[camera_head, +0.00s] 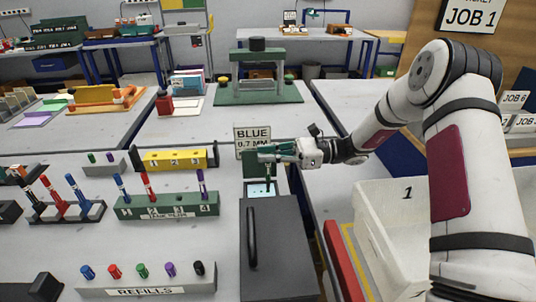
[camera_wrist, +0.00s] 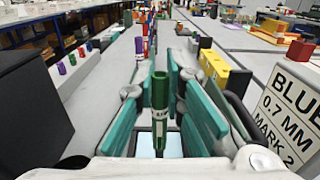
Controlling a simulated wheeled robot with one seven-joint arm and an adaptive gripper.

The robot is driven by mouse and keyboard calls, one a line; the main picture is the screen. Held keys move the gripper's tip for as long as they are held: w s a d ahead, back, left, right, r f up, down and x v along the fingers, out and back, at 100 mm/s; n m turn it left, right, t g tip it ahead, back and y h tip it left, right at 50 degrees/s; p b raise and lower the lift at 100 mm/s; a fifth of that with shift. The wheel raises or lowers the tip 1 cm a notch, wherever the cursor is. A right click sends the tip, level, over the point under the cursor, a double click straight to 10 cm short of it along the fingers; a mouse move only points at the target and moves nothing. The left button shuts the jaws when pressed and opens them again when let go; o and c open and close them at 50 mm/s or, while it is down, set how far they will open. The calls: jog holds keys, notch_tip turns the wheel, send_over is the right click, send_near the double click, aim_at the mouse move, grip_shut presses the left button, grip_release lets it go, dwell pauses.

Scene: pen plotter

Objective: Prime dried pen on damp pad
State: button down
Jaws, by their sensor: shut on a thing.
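My gripper (camera_head: 272,153) reaches in from the right and is shut on a green pen. In the wrist view the green pen (camera_wrist: 160,92) stands upright between my teal fingers (camera_wrist: 160,118), its narrow tip pointing down. Below the tip is a pale blue pad (camera_wrist: 173,148), which I take for the damp pad; it also shows in the head view (camera_head: 261,189), under my gripper. I cannot tell whether the tip touches the pad. In the head view the pen is hard to tell from my fingers.
A sign reading BLUE 0.7 MM (camera_head: 252,133) stands close behind my gripper. A dark box with a handle (camera_head: 275,245) is in front of the pad. A green numbered rack (camera_head: 166,205) with pens is left, a REFILLS block (camera_head: 146,282) front left, a white bin (camera_head: 385,220) right.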

jog(key=shift+r, duration=0.1)
notch_tip(320, 180, up, 8)
jog(key=p, duration=0.3)
jog(key=shift+f+p, duration=0.2)
jog(key=shift+p, duration=0.1)
dwell(0.4)
dwell(0.4)
